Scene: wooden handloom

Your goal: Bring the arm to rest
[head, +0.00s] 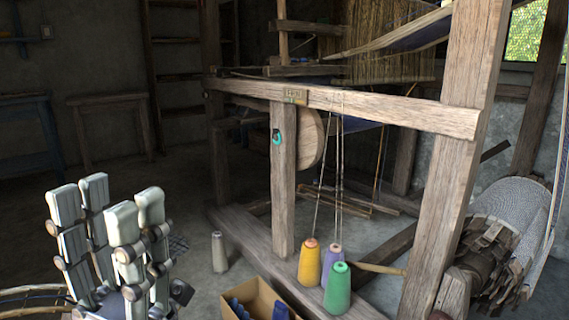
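My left gripper (110,205) stands at the lower left of the head view, in front of the floor. Its pale, jointed fingers point up. A gap shows between the finger pairs, and nothing is held in it. My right gripper is not in view. The wooden handloom (390,112) fills the middle and right. My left gripper is to the left of it and apart from it in the picture.
Orange (309,262), purple (331,263) and green (337,287) yarn cones stand by the loom's lower beam. A grey cone (219,252) stands on the floor. A cardboard box (262,296) holds blue items. A wound roll (510,225) is at right.

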